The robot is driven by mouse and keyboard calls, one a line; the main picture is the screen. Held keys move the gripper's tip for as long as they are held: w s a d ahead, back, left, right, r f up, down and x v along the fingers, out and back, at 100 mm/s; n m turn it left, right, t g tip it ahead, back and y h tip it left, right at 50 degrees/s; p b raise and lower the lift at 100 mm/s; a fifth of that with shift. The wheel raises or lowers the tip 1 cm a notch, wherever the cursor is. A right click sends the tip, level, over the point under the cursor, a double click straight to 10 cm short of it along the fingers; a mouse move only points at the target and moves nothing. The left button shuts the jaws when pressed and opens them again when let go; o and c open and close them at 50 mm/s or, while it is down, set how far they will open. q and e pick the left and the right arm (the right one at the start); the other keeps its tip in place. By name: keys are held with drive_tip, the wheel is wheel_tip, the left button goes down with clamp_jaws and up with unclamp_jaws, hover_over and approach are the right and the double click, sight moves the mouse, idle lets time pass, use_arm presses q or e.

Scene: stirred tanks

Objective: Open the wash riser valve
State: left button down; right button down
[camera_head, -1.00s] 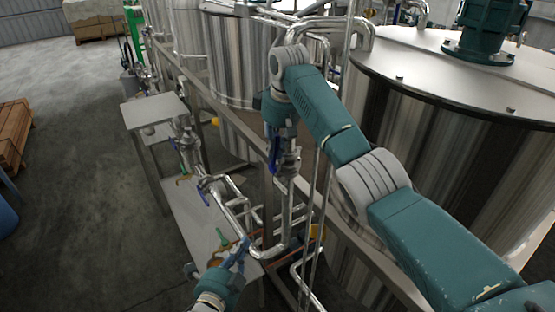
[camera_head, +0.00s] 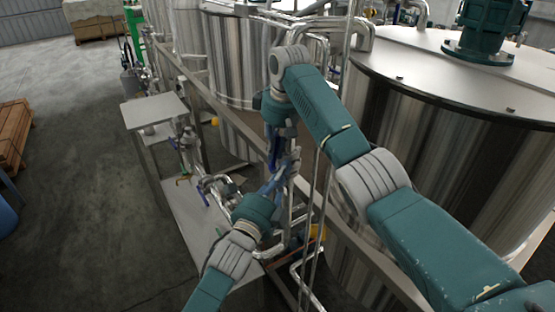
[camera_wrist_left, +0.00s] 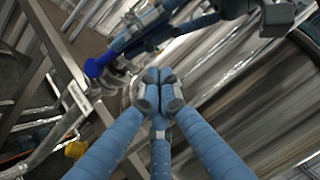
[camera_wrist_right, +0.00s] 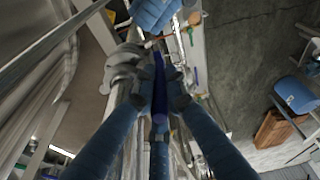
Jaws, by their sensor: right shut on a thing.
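The wash riser valve sits on the vertical steel riser. Its dark blue lever (camera_head: 273,152) hangs down below my right gripper (camera_wrist_right: 160,88). In the right wrist view, the right fingers are shut on the lever (camera_wrist_right: 159,105), one on each side. The lever's blue end also shows in the left wrist view (camera_wrist_left: 97,66), up and left of my left fingertips. My left gripper (camera_wrist_left: 158,90) has its fingertips together, with nothing visible between them. In the head view it is just below the valve, beside the riser. The valve body is largely hidden by my grippers.
Steel piping (camera_head: 265,250) and thin vertical rods (camera_head: 317,190) run close by the grippers. A large steel tank (camera_head: 440,150) stands to the right. A smaller valve with a blue handle (camera_head: 206,199) is lower left. A grey platform (camera_head: 152,108) stands left; floor beyond it is open.

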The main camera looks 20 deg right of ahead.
use_arm(q)
drive_tip(key=w, duration=0.2)
drive_tip(key=w+r, duration=0.1)
drive_tip(key=shift+w+a, duration=0.25)
drive_tip(key=shift+w, duration=0.15)
drive_tip(key=shift+w+a+r+n, duration=0.25)
drive_tip(key=shift+w+a+n, duration=0.05)
drive_tip(key=shift+w, duration=0.4)
use_arm(e)
drive_tip(key=shift+s+a, duration=0.1)
